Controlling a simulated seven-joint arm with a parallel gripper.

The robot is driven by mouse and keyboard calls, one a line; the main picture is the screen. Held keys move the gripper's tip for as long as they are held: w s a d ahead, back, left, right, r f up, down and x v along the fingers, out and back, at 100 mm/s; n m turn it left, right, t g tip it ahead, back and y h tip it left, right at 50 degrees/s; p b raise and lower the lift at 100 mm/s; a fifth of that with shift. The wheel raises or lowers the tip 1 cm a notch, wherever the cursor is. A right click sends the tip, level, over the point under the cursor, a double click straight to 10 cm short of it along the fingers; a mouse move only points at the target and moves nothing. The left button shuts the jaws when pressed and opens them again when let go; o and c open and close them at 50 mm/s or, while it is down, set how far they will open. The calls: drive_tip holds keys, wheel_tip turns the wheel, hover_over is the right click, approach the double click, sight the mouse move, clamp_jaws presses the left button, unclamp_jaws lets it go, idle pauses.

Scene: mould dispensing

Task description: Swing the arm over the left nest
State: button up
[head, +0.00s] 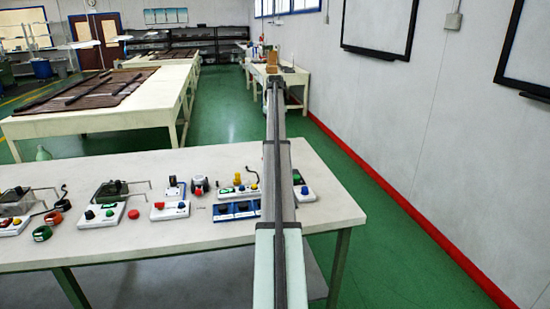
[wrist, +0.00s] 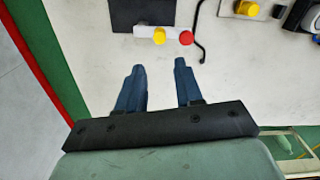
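My gripper's two blue fingers (wrist: 160,72) are apart with nothing between them in the wrist view. They point over the white bench top near its edge. In the head view my arm runs along the right part of the bench and hides the gripper. Two dark box-like fixtures with metal rods stand on the left of the bench (head: 18,203) and further right (head: 111,191). I cannot tell which of these is the left nest.
A white control base (head: 101,215) and another with a red button (head: 170,211) stand along the bench (head: 150,248). The wrist view shows a dark plate (wrist: 138,14), a red button (wrist: 186,38) and a bent black rod (wrist: 198,35) beyond the fingers. The bench's front strip is clear.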

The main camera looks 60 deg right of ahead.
wheel_tip(320, 180, down, 14)
drive_tip(key=shift+r, duration=0.15)
idle(0.5)
drive_tip(key=shift+c, duration=0.3)
clamp_jaws()
